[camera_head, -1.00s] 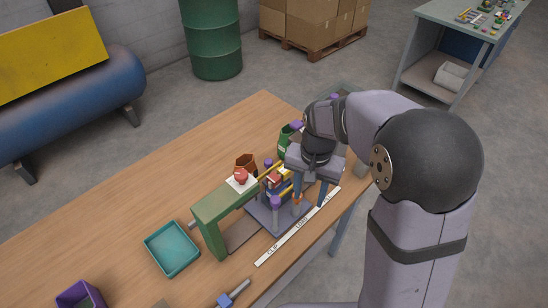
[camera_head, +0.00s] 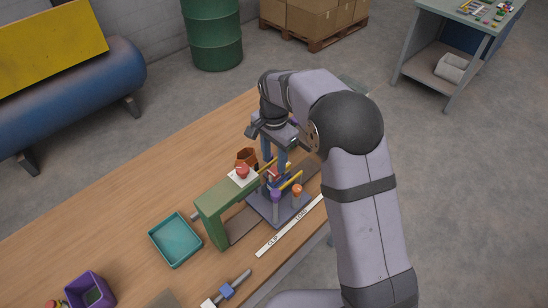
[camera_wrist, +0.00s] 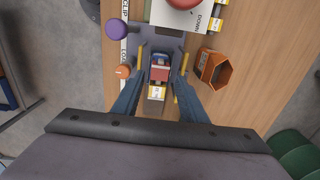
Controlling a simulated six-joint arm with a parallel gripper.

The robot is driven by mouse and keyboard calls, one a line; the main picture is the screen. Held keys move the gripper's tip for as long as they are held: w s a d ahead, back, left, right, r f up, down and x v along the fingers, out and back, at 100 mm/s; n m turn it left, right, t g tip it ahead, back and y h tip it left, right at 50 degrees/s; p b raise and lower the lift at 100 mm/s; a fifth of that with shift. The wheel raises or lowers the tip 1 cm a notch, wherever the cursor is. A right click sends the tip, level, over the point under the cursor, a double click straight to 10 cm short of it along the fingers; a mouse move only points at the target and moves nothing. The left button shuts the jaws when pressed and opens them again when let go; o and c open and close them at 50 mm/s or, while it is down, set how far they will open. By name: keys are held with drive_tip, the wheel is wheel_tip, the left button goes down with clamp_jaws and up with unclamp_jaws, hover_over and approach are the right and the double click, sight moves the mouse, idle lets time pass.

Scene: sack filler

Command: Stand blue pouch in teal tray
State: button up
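The teal tray (camera_head: 175,240) lies empty on the bench, left of the green press. My gripper (camera_head: 275,160) is over the fixture with the yellow rails. In the wrist view my gripper (camera_wrist: 159,84) has its two blue fingers apart, one on each side of a small upright item with red, dark and pale parts (camera_wrist: 159,70). I see a gap between the fingers and this item. In the head view the fingers and rails partly hide the item.
The green press (camera_head: 212,205) with its red button stands between the fixture and the teal tray. An orange hexagonal cup (camera_wrist: 217,72) is close by my gripper. A purple bin (camera_head: 92,288) stands front left. The bench left of the press is mostly clear.

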sight(274, 171)
wheel_tip(274, 171, down, 3)
drive_tip(key=b, duration=0.2)
drive_tip(key=shift+f+b, duration=0.2)
drive_tip(key=shift+b, duration=0.15)
drive_tip(key=shift+f+b, duration=0.8)
drive_tip(key=shift+f, duration=0.95)
drive_tip(key=c, duration=0.8)
drive_tip(key=shift+c, duration=0.2)
wheel_tip(274, 171, up, 13)
drive_tip(key=p, duration=1)
drive_tip(key=shift+f, duration=0.2)
